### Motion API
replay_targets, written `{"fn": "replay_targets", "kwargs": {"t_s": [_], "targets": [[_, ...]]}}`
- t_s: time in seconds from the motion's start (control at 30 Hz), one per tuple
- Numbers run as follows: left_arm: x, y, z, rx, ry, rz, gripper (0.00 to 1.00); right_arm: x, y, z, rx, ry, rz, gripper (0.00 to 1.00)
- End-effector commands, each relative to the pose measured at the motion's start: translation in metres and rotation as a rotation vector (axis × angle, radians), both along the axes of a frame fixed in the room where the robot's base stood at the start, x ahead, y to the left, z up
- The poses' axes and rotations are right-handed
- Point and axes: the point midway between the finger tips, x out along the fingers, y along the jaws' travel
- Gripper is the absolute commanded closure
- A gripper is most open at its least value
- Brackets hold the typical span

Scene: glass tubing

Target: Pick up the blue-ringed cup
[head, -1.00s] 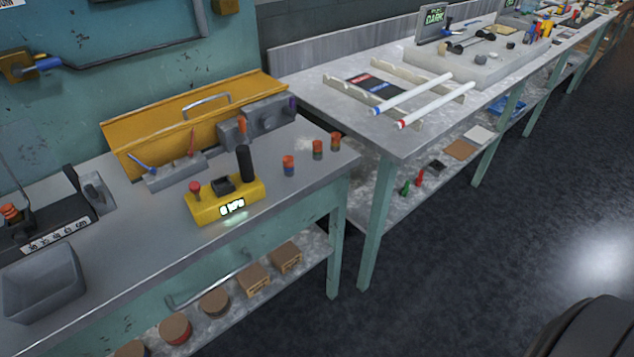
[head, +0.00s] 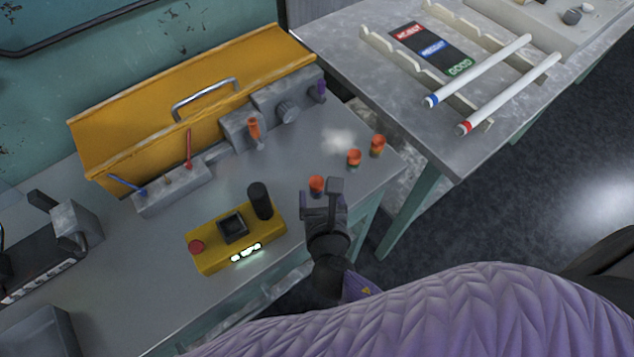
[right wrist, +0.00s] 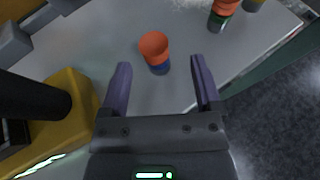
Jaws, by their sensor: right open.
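The blue-ringed cup (head: 317,184) is orange on top and stands upright on the bench. In the right wrist view it (right wrist: 155,52) shows its blue band low down. My right gripper (head: 321,198) is open and empty. In the right wrist view the cup is ahead of the gap between its fingers (right wrist: 161,66), a little left of centre, and neither finger visibly touches it. In the head view the gripper hides part of the cup's lower side. My left gripper is not in view.
Two similar orange cups, one green-banded (head: 353,159) and one farther right (head: 377,146), stand near the bench edge. A yellow control box (head: 210,258) with a black post (head: 260,201) is left of my gripper. Glass tubes (head: 510,92) lie on a rack on the neighbouring bench.

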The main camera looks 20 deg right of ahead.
Motion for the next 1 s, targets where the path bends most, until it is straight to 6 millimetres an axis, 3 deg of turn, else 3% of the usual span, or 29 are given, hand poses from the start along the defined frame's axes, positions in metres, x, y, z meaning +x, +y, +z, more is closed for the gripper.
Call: {"fn": "replay_targets", "kwargs": {"t_s": [0.03, 0.2, 0.43, 0.8, 1.0], "targets": [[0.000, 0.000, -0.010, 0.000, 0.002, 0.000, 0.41, 0.011, 0.001, -0.008, 0.003, -0.003, -0.002, 0.19], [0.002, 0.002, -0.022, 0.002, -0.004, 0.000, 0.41, 0.036, -0.002, -0.016, 0.001, 0.000, 0.000, 0.19], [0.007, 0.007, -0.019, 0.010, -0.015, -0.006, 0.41, 0.038, -0.003, -0.014, 0.002, 0.001, 0.000, 0.19], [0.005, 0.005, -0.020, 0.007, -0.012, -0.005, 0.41, 0.038, -0.003, -0.014, 0.002, 0.001, -0.001, 0.97], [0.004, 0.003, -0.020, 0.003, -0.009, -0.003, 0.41, 0.038, -0.003, -0.014, 0.002, 0.001, -0.001, 1.00]]}}
